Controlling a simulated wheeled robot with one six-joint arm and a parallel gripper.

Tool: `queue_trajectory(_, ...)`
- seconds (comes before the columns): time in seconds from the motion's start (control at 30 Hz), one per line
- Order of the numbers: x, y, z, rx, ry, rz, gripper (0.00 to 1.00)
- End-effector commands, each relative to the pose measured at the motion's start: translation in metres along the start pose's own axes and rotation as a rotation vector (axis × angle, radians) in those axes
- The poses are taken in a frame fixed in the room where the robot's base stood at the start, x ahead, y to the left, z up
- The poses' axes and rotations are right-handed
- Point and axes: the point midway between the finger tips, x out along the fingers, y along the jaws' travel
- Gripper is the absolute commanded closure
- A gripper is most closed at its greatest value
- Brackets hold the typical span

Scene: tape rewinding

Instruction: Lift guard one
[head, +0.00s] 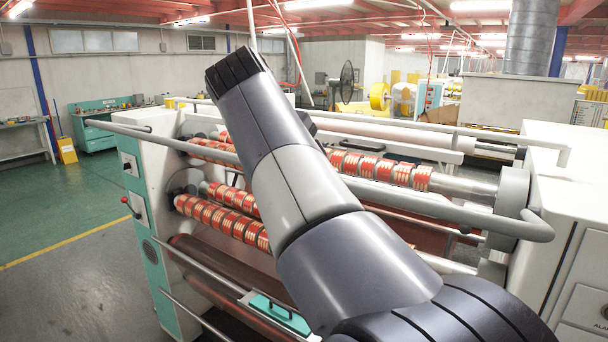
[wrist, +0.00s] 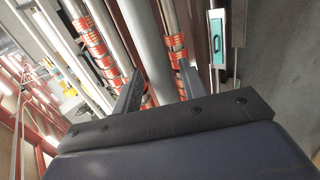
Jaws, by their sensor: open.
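Two grey tubular guard bars cross the machine in the head view. The near bar (head: 400,200) runs level across the front, its right end bent back to the white housing. The far bar (head: 440,128) runs behind the tape rolls. No label shows which is guard one. In the wrist view my gripper (wrist: 158,88) is open, its two fingers apart. A thick grey bar (wrist: 147,40) passes between the fingers in the picture; I cannot tell whether it lies in the jaws or beyond them. My arm hides the gripper and the middle of the near bar in the head view.
Red and cream tape rolls (head: 222,218) sit on shafts just behind and below the near bar. White end housings stand at left (head: 140,190) and right (head: 565,200). Green floor (head: 60,220) is open at the left.

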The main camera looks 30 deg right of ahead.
Motion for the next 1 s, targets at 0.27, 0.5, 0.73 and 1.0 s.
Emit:
queue_trajectory(0.27,-0.022,-0.001,-0.001,-0.001,0.006,0.001,0.6)
queue_trajectory(0.5,-0.07,0.0,-0.002,-0.002,0.005,0.001,0.6)
queue_trajectory(0.73,-0.1,0.0,-0.001,-0.002,0.002,0.001,0.6)
queue_trajectory(1.0,-0.108,0.0,0.0,0.0,0.0,0.0,0.6)
